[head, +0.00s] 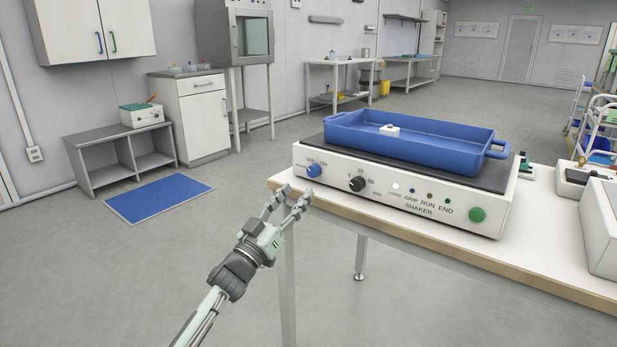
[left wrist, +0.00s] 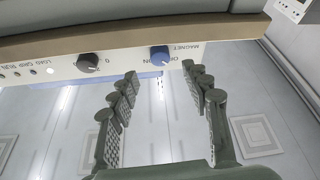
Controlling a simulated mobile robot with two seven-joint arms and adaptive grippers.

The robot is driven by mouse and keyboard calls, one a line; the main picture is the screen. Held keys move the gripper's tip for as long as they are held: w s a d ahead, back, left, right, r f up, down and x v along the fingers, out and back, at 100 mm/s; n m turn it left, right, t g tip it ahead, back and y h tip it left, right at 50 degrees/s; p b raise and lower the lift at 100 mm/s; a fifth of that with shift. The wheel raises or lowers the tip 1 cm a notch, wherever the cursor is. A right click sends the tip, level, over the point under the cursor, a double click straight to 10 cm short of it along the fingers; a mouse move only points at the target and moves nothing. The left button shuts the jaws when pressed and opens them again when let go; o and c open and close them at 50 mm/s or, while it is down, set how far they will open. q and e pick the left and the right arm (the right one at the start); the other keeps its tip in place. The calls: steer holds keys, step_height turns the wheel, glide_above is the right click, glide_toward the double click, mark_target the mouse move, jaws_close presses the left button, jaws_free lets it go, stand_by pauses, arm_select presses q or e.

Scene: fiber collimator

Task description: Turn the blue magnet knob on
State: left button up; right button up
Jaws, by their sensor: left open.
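The blue magnet knob (head: 314,170) is at the left end of the white shaker's front panel (head: 345,194), below the label "OFF ON". It also shows in the left wrist view (left wrist: 160,56), near the "MAGNET" label, ahead of and between the fingertips. My left gripper (head: 289,193) is open and empty, in front of the table's left corner, a little below and left of the knob. In the left wrist view its two fingers (left wrist: 159,70) are spread apart and do not appear to touch the knob. My right gripper is not in view.
A black knob (head: 357,184) sits right of the blue one, and a green button (head: 477,215) is at the panel's right end. A blue tray (head: 360,140) with a small white block (head: 390,130) rests on the shaker. The wooden table edge (head: 420,240) runs below the panel.

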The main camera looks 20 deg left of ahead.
mark_target(311, 173)
arm_select(q)
steer(key=x, duration=0.5)
steer(key=shift+w, duration=0.15)
steer(key=shift+w+d+r, duration=0.2)
steer(key=shift+w, duration=0.25)
jaws_close()
